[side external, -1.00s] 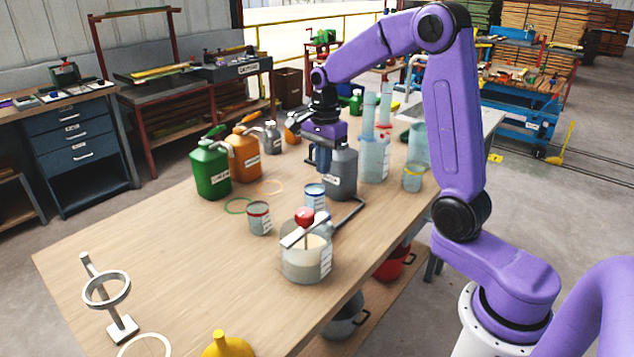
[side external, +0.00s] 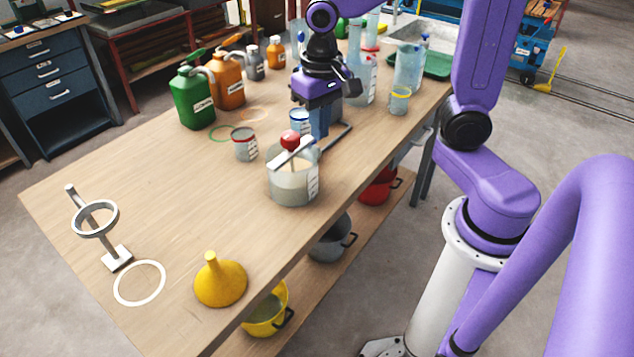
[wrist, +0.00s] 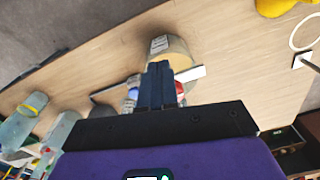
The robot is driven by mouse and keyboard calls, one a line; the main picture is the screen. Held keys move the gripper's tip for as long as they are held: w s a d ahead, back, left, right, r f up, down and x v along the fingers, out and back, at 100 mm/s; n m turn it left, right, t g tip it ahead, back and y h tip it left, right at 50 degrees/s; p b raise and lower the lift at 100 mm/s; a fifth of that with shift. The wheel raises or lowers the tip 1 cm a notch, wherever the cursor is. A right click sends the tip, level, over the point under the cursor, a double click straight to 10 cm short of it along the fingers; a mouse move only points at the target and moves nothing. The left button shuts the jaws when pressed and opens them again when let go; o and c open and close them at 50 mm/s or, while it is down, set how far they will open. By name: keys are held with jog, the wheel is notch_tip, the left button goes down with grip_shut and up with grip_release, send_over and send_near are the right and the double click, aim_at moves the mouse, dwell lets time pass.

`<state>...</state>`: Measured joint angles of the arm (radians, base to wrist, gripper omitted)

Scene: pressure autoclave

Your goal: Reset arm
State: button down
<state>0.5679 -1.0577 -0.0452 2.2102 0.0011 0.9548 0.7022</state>
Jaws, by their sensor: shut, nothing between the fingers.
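My gripper (side external: 319,132) points downward above the wooden table (side external: 150,200), its blue fingers together and empty. It is just behind and right of a clear vessel (side external: 292,187) with pale contents. A light bar (side external: 291,153) with a red knob (side external: 290,140) lies across the top of the vessel. In the wrist view, my closed fingers (wrist: 158,72) overlap the vessel (wrist: 170,48) and bar (wrist: 196,73); whether they touch cannot be told. A blue-rimmed can (side external: 299,121) stands just left of the fingers in the side view.
Green (side external: 196,98) and orange (side external: 227,82) jugs stand at the back left, and a red-rimmed can (side external: 244,145) nearer. Tall glassware (side external: 362,80) is behind my gripper. A ring stand (side external: 96,220) and yellow funnel (side external: 219,282) are at the front. The left middle of the table is clear.

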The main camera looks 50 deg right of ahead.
jog(key=s+f+n, duration=0.1)
jog(key=s+n, duration=1.4)
jog(key=s, duration=0.2)
jog(key=shift+s+a+f, duration=0.25)
